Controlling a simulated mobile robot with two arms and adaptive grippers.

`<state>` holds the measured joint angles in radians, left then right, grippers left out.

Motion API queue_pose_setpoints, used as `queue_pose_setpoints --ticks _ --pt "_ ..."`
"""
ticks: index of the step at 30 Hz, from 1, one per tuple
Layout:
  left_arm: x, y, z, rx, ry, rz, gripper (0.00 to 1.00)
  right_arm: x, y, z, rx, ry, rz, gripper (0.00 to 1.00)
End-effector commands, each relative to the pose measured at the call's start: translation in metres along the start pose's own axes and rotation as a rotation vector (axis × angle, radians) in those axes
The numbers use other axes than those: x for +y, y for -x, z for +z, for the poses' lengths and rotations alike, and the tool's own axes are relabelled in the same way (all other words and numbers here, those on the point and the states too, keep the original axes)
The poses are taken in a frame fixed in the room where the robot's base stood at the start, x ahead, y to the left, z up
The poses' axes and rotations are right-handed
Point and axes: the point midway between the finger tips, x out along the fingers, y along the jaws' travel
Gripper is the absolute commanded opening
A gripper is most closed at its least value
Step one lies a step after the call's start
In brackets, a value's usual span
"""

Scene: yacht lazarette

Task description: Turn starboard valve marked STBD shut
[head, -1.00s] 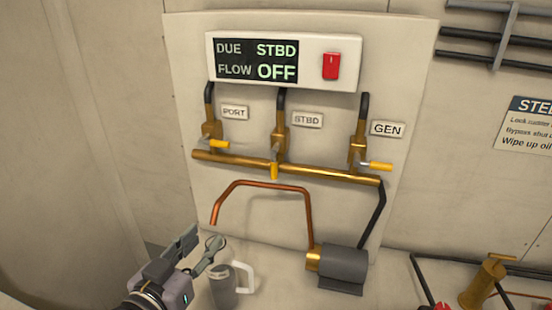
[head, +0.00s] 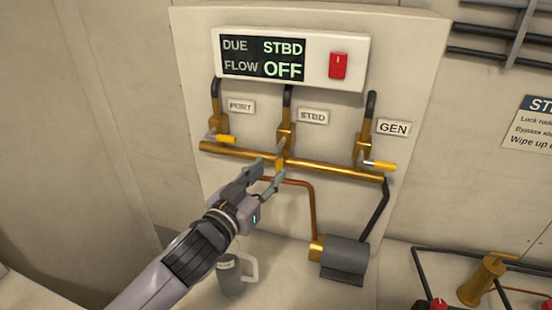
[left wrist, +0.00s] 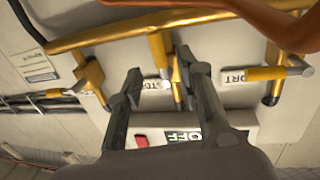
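The STBD valve (head: 285,138) is the middle of three brass valves above a horizontal brass pipe. Its yellow handle (left wrist: 158,48) points down in the head view, in line with its vertical pipe. The STBD label (head: 313,117) is to its right. My left gripper (head: 269,170) is open at this handle, just below the brass pipe. In the left wrist view, which is upside down, the handle lies between the two spread fingers; I cannot tell whether they touch it. In the head view the fingers partly cover the handle. My right gripper is not in view.
The PORT handle (head: 226,139) and GEN handle (head: 380,166) point sideways. The display (head: 263,58) reads DUE STBD, FLOW OFF, beside a red switch (head: 338,66). A copper pipe (head: 313,210), a grey pump (head: 345,258) and a grey mug (head: 228,278) are below.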

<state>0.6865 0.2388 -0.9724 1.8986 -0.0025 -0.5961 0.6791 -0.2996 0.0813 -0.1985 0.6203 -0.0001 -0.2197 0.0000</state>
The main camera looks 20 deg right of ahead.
Motion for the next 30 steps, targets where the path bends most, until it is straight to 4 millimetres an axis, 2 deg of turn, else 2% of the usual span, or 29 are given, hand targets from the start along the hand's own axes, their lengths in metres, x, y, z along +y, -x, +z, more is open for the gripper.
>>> queue_pose_setpoints --ticks 3,9,20,30 --pt "0.001 -0.021 -0.002 -0.001 0.000 0.000 0.34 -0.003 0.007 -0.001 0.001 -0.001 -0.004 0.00" --pt "0.000 -0.040 -0.001 -0.001 -0.001 0.000 0.34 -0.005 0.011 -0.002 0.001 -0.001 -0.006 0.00" --pt "0.000 -0.044 0.000 0.000 0.000 0.001 0.34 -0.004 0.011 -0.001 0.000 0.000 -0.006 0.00" --pt "0.000 -0.044 0.000 0.000 0.000 0.000 0.12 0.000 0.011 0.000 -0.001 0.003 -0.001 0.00"
